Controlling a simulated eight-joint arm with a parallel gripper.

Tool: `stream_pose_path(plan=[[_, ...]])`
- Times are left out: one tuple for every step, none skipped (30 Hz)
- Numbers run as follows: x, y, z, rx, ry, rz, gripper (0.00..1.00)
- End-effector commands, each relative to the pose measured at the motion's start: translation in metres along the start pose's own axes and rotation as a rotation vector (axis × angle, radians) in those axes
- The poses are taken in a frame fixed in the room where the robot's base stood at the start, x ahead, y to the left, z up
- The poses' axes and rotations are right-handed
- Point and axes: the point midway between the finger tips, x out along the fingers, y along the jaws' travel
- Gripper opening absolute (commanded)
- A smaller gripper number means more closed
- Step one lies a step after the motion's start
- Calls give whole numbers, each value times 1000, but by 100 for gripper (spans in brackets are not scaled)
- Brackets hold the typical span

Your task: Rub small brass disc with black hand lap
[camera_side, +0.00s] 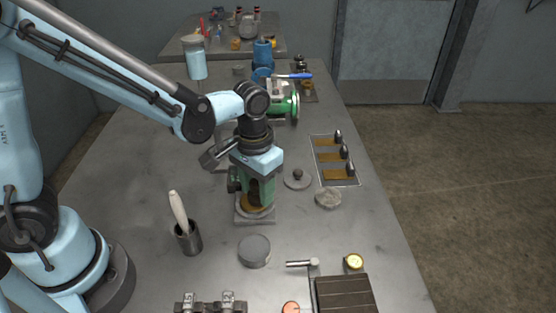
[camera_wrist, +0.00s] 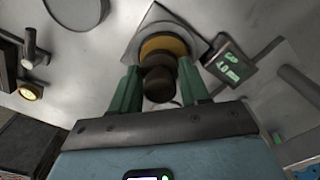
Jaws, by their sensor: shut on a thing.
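My gripper (camera_side: 257,201) points straight down, its green fingers shut on the dark hand lap (camera_wrist: 159,82). In the wrist view the lap's round black knob sits between the fingertips (camera_wrist: 158,70). The brass disc (camera_wrist: 165,46) shows directly beyond the lap, on a grey square plate (camera_wrist: 142,42). In the side view the brass disc (camera_side: 250,210) shows as a thin yellowish edge under the fingers, on the plate (camera_side: 262,220). The lap is over the disc; I cannot tell if they touch. The lap's underside is hidden.
A small box with green digits (camera_wrist: 231,63) stands beside the plate. A knobbed grey disc (camera_side: 298,182), a pale lump (camera_side: 328,198), and a tray (camera_side: 321,139) of brass pieces lie to the right. A round grey tin (camera_side: 254,251) and a brush cup (camera_side: 188,242) are in front.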

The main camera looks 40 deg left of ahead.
Motion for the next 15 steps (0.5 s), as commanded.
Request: stream_pose_path(plan=[[0, 4, 4, 3, 0, 0, 12], [0, 6, 6, 4, 0, 0, 12], [0, 8, 8, 3, 0, 0, 12], [0, 10, 10, 3, 0, 0, 12], [0, 12, 12, 3, 0, 0, 12], [0, 15, 14, 4, 0, 0, 12], [1, 17, 16, 3, 0, 0, 12], [-1, 18, 18, 3, 0, 0, 12], [-1, 21, 21, 3, 0, 0, 12], [-1, 23, 23, 4, 0, 0, 12], [0, 25, 25, 3, 0, 0, 12], [0, 26, 26, 1, 0, 0, 12], [-2, 25, 25, 0, 0, 0, 12], [-8, 25, 25, -1, 1, 0, 12], [-19, 25, 26, -1, 0, 0, 12]])
